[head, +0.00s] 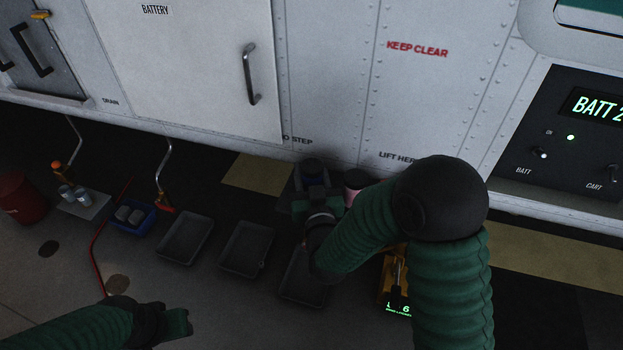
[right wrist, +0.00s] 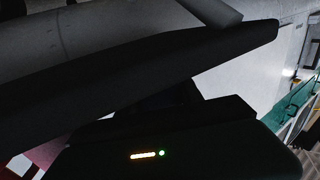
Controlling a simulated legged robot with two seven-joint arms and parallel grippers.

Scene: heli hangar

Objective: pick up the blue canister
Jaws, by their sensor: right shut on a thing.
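In the right wrist view dark close shapes fill most of the picture, and the canister cannot be made out clearly. My left gripper (head: 178,325) is low at the left over the floor, away from the canister; its jaw opening is unclear.
A pink canister (head: 355,181) stands just right of the blue one. Grey trays (head: 246,248) lie left and near. A blue bin (head: 132,218), a red bucket (head: 20,197) and a red hose (head: 95,255) are farther left. The white panelled wall (head: 330,60) rises close behind.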

